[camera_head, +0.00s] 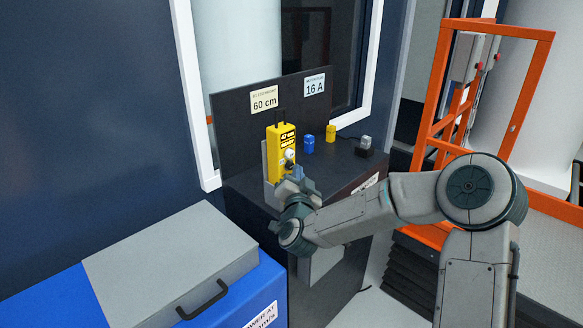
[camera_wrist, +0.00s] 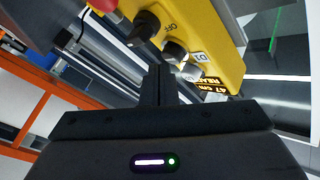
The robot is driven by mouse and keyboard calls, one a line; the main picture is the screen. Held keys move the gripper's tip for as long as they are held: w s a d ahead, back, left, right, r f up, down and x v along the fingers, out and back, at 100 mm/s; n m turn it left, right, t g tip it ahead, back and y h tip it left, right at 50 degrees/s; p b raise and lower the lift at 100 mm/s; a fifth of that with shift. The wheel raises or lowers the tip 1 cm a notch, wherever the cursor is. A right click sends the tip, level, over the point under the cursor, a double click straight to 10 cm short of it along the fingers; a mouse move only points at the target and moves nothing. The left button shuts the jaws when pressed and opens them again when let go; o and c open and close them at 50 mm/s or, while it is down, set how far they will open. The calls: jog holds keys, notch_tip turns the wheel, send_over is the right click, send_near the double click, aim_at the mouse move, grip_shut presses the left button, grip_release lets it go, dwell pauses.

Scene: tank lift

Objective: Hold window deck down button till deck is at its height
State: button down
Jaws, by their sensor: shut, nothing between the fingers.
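A yellow control box (camera_head: 275,150) stands upright on the dark counter against a dark panel. Its small black display (camera_head: 287,136) seems to read 47 cm. In the wrist view the yellow box (camera_wrist: 222,38) shows a display (camera_wrist: 212,86) reading 47 cm, a black knob (camera_wrist: 143,28) near the word OFF, a red button (camera_wrist: 103,4) and light round buttons (camera_wrist: 188,71). My gripper (camera_head: 292,172) is at the front of the box, shut and empty. In the wrist view its fingertips (camera_wrist: 160,70) are close to the buttons; I cannot tell whether they touch one.
A 60 cm sign (camera_head: 264,99) and a 16 A sign (camera_head: 315,84) are on the panel. Blue (camera_head: 309,144) and yellow (camera_head: 331,133) small items stand right of the box. An orange frame (camera_head: 433,90) is at right. A grey-lidded blue chest (camera_head: 170,258) is at front left.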

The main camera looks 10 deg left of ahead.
jog(key=shift+w+a, duration=0.2)
jog(key=shift+a, duration=0.15)
dwell(2.4)
dwell(2.2)
jog(key=shift+s+d+b, duration=0.45)
jog(key=shift+s+d, duration=0.1)
jog(key=shift+d, duration=0.2)
jog(key=shift+s+d, duration=0.8)
jog(key=shift+d, duration=0.2)
jog(key=shift+s+d, duration=0.75)
jog(key=shift+d, duration=0.25)
jog(key=shift+a, duration=0.15)
